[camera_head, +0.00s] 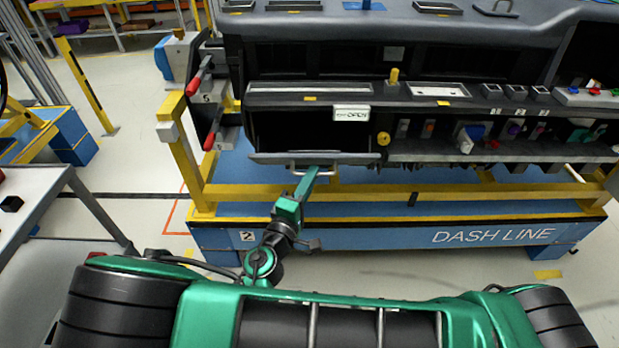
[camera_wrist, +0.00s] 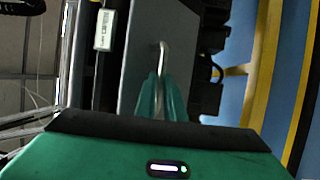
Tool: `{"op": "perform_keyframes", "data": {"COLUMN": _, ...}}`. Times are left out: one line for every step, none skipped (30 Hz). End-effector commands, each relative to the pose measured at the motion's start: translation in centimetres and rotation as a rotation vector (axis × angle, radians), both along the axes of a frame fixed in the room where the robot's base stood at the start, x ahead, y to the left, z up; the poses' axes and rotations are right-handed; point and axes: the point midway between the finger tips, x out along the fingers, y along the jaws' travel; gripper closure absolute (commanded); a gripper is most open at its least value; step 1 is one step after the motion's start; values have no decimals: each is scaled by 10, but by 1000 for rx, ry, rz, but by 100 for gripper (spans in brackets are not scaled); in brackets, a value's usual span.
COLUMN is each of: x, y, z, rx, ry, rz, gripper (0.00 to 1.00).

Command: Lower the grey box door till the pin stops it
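The grey box door (camera_head: 345,159) is swung down below the dark box opening (camera_head: 310,130). In the head view it shows as a thin, nearly edge-on slab; in the wrist view its flat grey face (camera_wrist: 140,65) fills the middle. A pale metal handle (camera_head: 297,172) sits at the door's front edge; it also shows in the wrist view (camera_wrist: 163,52). My gripper (camera_head: 313,172) is at this handle, and its green fingers (camera_wrist: 162,80) close around it. A yellow knob (camera_head: 384,138) is right of the opening; I cannot tell whether it is the pin.
A white label (camera_head: 351,113) hangs above the opening's right side. Red-handled clamps (camera_head: 194,83) stand left of it. A yellow rail (camera_head: 400,192) and the blue DASH LINE base (camera_head: 400,235) run below the door. A grey table (camera_head: 30,205) stands at the left.

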Motion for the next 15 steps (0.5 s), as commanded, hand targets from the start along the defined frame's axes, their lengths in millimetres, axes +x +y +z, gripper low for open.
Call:
{"op": "perform_keyframes", "data": {"x": -1, "y": 0, "z": 1, "rx": -1, "ry": -4, "rz": 0, "gripper": 100}}
{"op": "perform_keyframes", "data": {"x": -2, "y": 0, "z": -1, "rx": -1, "ry": -4, "rz": 0, "gripper": 100}}
{"op": "perform_keyframes", "data": {"x": -3, "y": 0, "z": -4, "rx": -2, "ry": -5, "rz": -1, "gripper": 100}}
{"op": "perform_keyframes", "data": {"x": -4, "y": 0, "z": -6, "rx": -2, "ry": -4, "rz": -1, "gripper": 100}}
{"op": "perform_keyframes", "data": {"x": -4, "y": 0, "z": -7, "rx": 0, "ry": -3, "rz": -1, "gripper": 100}}
{"op": "perform_keyframes", "data": {"x": -5, "y": 0, "z": -7, "rx": 0, "ry": -2, "rz": -1, "gripper": 100}}
{"op": "perform_keyframes", "data": {"x": -5, "y": 0, "z": -8, "rx": -1, "ry": -2, "rz": -1, "gripper": 100}}
{"op": "perform_keyframes", "data": {"x": -5, "y": 0, "z": -8, "rx": 0, "ry": -1, "rz": -1, "gripper": 100}}
{"op": "perform_keyframes", "data": {"x": -5, "y": 0, "z": -8, "rx": -1, "ry": 0, "rz": -1, "gripper": 100}}
{"op": "perform_keyframes", "data": {"x": -5, "y": 0, "z": -9, "rx": 0, "ry": 1, "rz": -1, "gripper": 100}}
{"op": "perform_keyframes", "data": {"x": -5, "y": 0, "z": -9, "rx": -1, "ry": 3, "rz": -1, "gripper": 100}}
{"op": "perform_keyframes", "data": {"x": -6, "y": 0, "z": -9, "rx": 0, "ry": 4, "rz": -1, "gripper": 83}}
{"op": "perform_keyframes", "data": {"x": -6, "y": 0, "z": -9, "rx": -1, "ry": 3, "rz": -1, "gripper": 76}}
{"op": "perform_keyframes", "data": {"x": -5, "y": 0, "z": -9, "rx": -1, "ry": 3, "rz": -1, "gripper": 72}}
{"op": "perform_keyframes", "data": {"x": -5, "y": 0, "z": -9, "rx": 0, "ry": 1, "rz": -1, "gripper": 72}}
